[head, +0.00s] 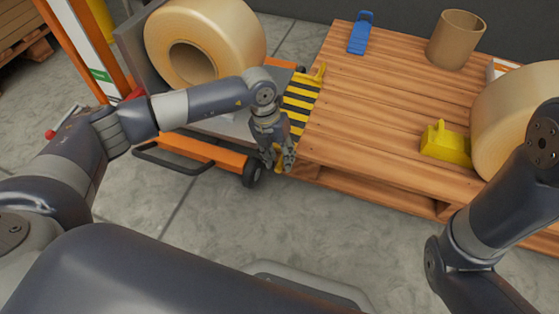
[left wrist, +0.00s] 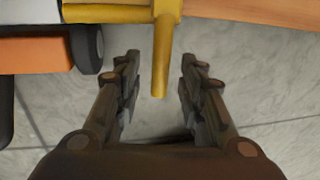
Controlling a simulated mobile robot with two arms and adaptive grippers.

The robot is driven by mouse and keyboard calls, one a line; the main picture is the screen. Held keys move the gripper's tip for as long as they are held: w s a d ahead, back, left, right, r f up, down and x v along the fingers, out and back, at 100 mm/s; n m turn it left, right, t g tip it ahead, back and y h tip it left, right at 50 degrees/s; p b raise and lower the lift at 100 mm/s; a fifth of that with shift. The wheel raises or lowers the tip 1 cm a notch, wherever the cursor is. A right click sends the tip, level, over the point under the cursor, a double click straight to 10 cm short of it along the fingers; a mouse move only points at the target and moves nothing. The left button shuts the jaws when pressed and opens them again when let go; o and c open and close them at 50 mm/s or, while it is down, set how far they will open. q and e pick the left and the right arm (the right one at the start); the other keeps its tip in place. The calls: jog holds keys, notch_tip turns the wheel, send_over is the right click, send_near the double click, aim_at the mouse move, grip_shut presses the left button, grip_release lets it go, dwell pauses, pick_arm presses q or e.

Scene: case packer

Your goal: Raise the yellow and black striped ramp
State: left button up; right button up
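The yellow and black striped ramp (head: 299,101) lies between the orange lift cart and the wooden pallet, sloping between the two. It has a yellow lug at its far end (head: 318,73). At the near end, a yellow handle (left wrist: 162,55) sticks out in the left wrist view, with its tip between my open left fingers. My left gripper (head: 281,163) is at this near end in the head view and hides part of the handle there. The fingers (left wrist: 158,90) stand apart on both sides of the handle. My right arm is at the right edge; its gripper is out of view.
The orange lift cart (head: 205,152) carries a large tan roll (head: 210,35) left of the ramp. The wooden pallet (head: 365,120) holds a blue chock (head: 361,33), a yellow chock (head: 446,144), a cardboard tube (head: 456,40) and another roll (head: 510,110). Bare concrete lies in front.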

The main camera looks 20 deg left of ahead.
pick_arm(q)
jog(key=shift+f, duration=0.2)
grip_shut()
jog(key=shift+r, duration=0.1)
